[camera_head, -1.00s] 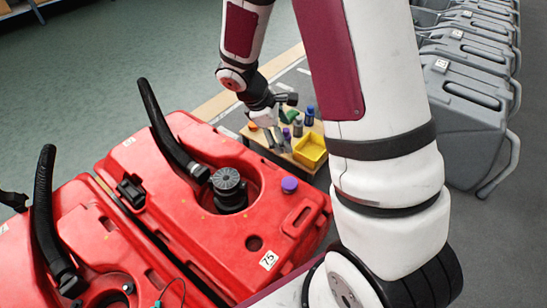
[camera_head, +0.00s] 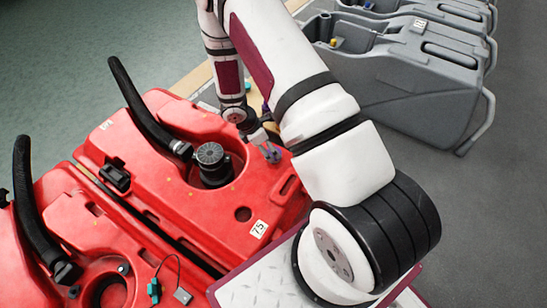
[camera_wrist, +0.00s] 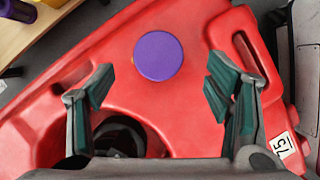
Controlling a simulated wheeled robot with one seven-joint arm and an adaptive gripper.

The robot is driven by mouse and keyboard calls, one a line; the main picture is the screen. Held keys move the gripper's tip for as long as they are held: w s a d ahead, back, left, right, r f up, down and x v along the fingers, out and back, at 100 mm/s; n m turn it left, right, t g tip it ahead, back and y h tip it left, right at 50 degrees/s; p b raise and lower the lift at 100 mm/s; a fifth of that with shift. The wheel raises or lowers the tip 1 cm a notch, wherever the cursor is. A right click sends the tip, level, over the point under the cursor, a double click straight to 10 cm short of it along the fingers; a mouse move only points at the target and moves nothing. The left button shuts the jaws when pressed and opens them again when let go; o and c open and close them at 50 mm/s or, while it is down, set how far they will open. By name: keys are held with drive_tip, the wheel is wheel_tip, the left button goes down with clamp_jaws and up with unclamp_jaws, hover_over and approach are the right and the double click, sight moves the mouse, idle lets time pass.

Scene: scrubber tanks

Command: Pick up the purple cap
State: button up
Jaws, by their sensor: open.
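The round purple cap (camera_wrist: 158,56) sits on top of the red tank (camera_wrist: 190,120), seen from above in the wrist view. My gripper (camera_wrist: 160,88) is open, with one green-padded finger on each side of the picture. The cap lies between the fingers' lines, a little beyond the tips in the picture, and nothing is held. In the head view my gripper (camera_head: 271,152) is low over the right part of the red tank and covers much of the cap. I cannot tell the exact height gap.
A black ribbed fitting (camera_head: 211,160) and a black hose (camera_head: 145,112) stand on the same tank, left of my gripper. A second red tank (camera_head: 70,220) is at the left. Grey tanks (camera_head: 400,80) stand at the right. A wooden table (camera_wrist: 40,35) shows at upper left.

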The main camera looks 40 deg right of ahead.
drive_tip(key=shift+b+x, duration=1.45)
drive_tip(key=shift+x, duration=1.85)
drive_tip(key=shift+w, duration=0.15)
drive_tip(key=shift+c, duration=0.2)
drive_tip(key=c, duration=1)
